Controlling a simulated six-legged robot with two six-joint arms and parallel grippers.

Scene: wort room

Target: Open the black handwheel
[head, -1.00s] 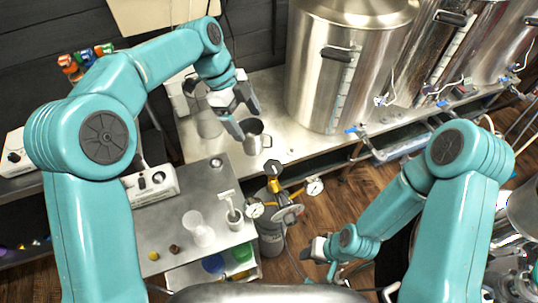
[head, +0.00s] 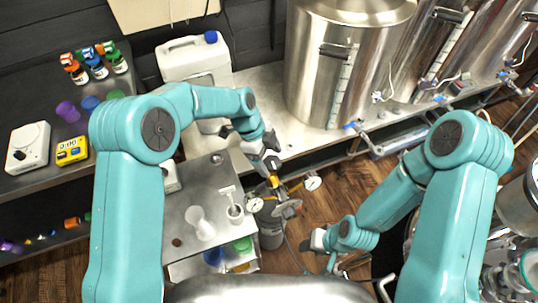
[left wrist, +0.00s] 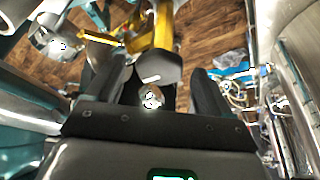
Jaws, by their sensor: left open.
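The black handwheel (left wrist: 158,68) shows in the left wrist view between the two dark fingers of my left gripper (left wrist: 152,88), with a gap on both sides. Behind it is the yellow valve body (left wrist: 152,28). In the head view my left gripper (head: 271,157) is over the top of the yellow valve (head: 275,182) and hides most of the handwheel. The left gripper is open and not closed on it. My right gripper (head: 322,244) hangs low to the right of the gas cylinder (head: 270,236); its jaw gap is too small to tell.
Round gauges (head: 313,183) stick out beside the valve. A steel side table (head: 178,222) with a beaker (head: 200,224) stands left of the cylinder. A large steel kettle (head: 335,70) and a white jerrycan (head: 190,58) stand on the bench behind.

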